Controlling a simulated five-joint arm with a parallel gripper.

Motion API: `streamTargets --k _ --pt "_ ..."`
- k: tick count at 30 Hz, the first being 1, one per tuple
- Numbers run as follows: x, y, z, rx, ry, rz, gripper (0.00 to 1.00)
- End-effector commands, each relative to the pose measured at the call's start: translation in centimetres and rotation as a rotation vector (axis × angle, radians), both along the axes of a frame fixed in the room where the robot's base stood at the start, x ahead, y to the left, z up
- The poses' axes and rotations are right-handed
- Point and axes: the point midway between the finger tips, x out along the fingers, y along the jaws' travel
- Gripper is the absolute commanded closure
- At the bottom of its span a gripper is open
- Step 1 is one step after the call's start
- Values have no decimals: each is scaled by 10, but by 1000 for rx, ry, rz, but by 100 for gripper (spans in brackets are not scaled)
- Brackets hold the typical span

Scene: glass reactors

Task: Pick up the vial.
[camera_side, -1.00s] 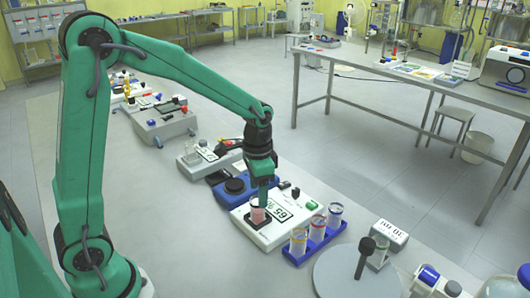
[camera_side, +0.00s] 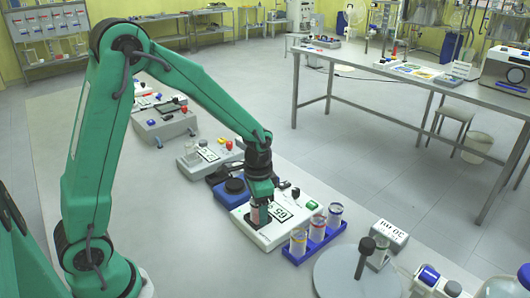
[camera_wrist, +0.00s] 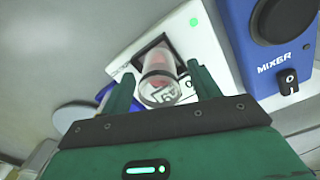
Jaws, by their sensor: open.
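A clear vial with pinkish contents (camera_side: 256,216) stands in the square well of a white device with a number display (camera_side: 284,230). In the wrist view the vial (camera_wrist: 158,82) shows between my fingers, with a dark band and a marked label facing the camera. My gripper (camera_wrist: 160,74) is open, with one green finger on either side of the vial and a visible gap at each. In the side view my gripper (camera_side: 260,203) hangs over the device and hides part of the vial.
A blue rack (camera_side: 316,244) with several capped vials stands right of the device. A blue mixer (camera_side: 232,192) is close on its other side, also large in the wrist view (camera_wrist: 270,60). A grey round plate with an upright post (camera_side: 350,275) stands farther right.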

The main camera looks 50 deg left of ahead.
Motion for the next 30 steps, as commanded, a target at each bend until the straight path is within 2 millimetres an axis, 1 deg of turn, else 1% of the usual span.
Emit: streamTargets --k 12,13,14,15,19,20,30 --pt "0 0 0 0 0 0 39" --pt "0 0 0 0 0 0 42" --pt "0 0 0 0 0 0 48" --pt "0 0 0 0 0 0 56" --pt "0 0 0 0 1 0 82" --pt "0 0 0 0 0 0 84" --pt "0 0 2 0 0 0 85"
